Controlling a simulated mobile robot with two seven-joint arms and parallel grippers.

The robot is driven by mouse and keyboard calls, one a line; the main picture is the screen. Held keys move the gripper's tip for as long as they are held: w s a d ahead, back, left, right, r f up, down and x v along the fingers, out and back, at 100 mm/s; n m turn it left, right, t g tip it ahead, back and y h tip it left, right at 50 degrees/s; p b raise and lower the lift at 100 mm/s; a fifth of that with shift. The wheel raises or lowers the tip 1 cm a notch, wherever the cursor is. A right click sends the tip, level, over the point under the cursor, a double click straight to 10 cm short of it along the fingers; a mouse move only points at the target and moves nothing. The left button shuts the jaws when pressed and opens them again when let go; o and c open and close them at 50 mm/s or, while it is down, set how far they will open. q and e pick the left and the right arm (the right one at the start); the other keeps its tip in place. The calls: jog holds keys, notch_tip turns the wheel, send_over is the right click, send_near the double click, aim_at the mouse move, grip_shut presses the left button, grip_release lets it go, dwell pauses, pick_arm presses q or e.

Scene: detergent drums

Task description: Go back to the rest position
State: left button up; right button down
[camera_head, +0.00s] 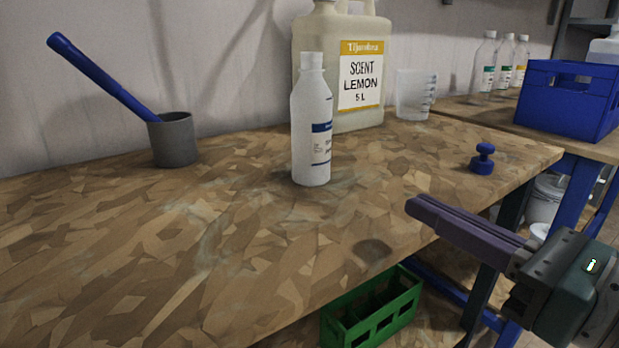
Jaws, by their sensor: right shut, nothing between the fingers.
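My right gripper (412,205) comes in from the right edge. Its long purple-grey fingers are closed together and hold nothing. They point left, over the front right part of the wooden table (240,260), and look apart from every object. A white bottle (312,125) with a blue-marked label and white cap stands upright near the table's middle. My left gripper does not show.
A large "Scent Lemon 5 L" drum (338,65) stands behind the bottle, beside a clear measuring jug (414,95). A grey cup (173,140) holds a blue-handled tool (95,75). A blue knob-shaped piece (483,158) stands at right. A green crate (372,310) sits below the front edge.

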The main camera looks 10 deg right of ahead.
jog(key=s+d+r+m+g+h+p, duration=0.1)
jog(key=d+r+m+h+p, duration=0.45)
jog(key=r+m+p, duration=0.5)
jog(key=s+d+r+m+g+h+p, duration=0.1)
jog(key=d+r+m+h+p, duration=0.55)
jog(key=m, duration=0.75)
jog(key=s+a+r+m+g+y+p, duration=0.3)
jog(key=s+a+m+g+p, duration=0.4)
jog(key=p, duration=0.3)
jog(key=s+a+r+m+g+y+p, duration=0.3)
jog(key=s+a+r+m+g+p, duration=0.15)
jog(key=s+m+p, duration=0.35)
notch_tip(320, 180, up, 33)
jog(key=n+p, duration=0.1)
jog(key=p, duration=3.4)
jog(key=shift+s+a, duration=0.3)
jog(key=shift+s, duration=0.15)
jog(key=shift+n, duration=0.25)
